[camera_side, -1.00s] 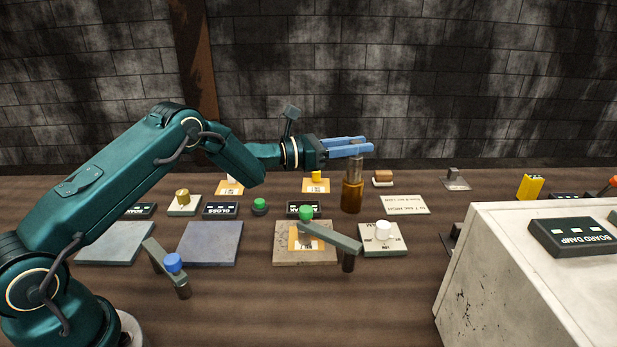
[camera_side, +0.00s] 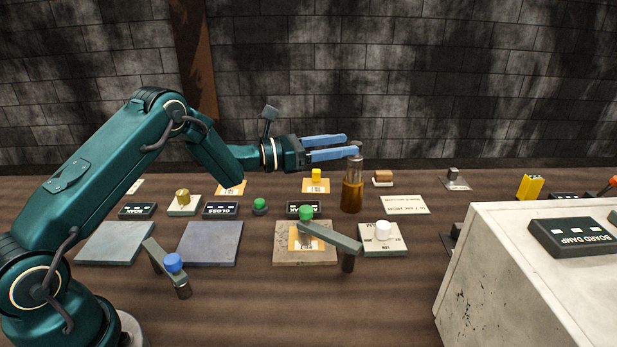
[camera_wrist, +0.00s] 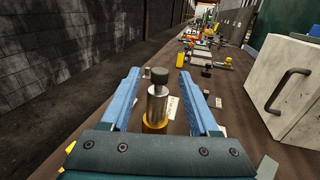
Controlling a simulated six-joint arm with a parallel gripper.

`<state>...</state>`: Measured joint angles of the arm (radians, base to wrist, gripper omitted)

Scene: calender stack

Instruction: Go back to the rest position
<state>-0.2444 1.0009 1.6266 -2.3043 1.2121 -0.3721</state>
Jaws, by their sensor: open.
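My gripper (camera_side: 352,146) has two blue fingers and is held level above the table in the side view. It is open and empty. In the wrist view my gripper (camera_wrist: 160,75) shows its fingers spread apart, with the bottle lying in the view between them. The bottle (camera_side: 352,195) is amber with a clear upper part and a dark cap, and stands upright on the table. It also shows in the wrist view (camera_wrist: 157,105). The fingertips are close to the bottle's top in the side view; whether they touch it I cannot tell.
A stone plate (camera_side: 283,255) carries an orange-framed card under a green-knobbed bar (camera_side: 333,237). Two grey plates (camera_side: 210,245) lie to the left, with a blue-knobbed lever (camera_side: 173,262). A white cabinet (camera_side: 480,270) stands at right.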

